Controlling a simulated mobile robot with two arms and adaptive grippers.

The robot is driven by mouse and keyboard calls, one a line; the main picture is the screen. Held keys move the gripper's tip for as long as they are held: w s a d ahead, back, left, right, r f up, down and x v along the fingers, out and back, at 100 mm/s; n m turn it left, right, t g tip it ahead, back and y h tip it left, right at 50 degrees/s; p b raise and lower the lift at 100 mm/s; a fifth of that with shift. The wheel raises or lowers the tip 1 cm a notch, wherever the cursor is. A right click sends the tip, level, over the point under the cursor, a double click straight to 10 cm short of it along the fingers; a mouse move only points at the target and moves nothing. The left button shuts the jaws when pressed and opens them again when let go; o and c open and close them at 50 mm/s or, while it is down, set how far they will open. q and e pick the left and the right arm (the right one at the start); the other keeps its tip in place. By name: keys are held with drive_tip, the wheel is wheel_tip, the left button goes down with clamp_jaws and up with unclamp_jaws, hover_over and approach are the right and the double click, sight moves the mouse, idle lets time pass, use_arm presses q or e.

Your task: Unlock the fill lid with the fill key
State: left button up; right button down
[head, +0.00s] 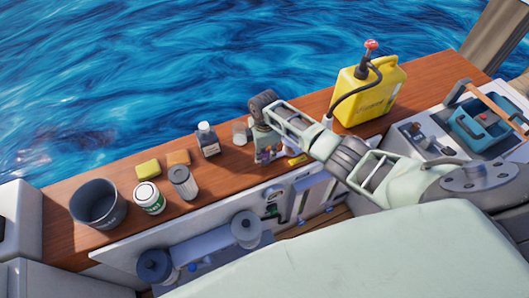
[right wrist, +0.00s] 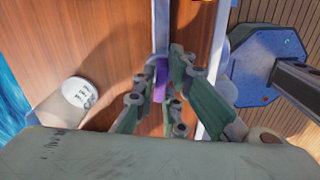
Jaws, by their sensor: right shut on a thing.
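My right gripper (head: 266,152) points down at the inner edge of the wooden bench, above the engine opening. In the right wrist view its green fingers (right wrist: 172,78) are closed around a small purple piece (right wrist: 160,82). I take this piece to be the fill key, but only a short part of it shows. It lies close to the pale hatch edge in that view. I cannot make out the fill lid; the fingers and arm cover the area below. My left gripper is not in view.
The engine opening (head: 300,205) lies below the bench edge.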

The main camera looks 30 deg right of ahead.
sight(264, 152)
drive_tip(key=shift+n, duration=0.6)
drive_tip(key=c, duration=1.8)
unclamp_jaws()
drive_tip(key=shift+r, duration=0.1)
wheel_tip(264, 152, up, 12)
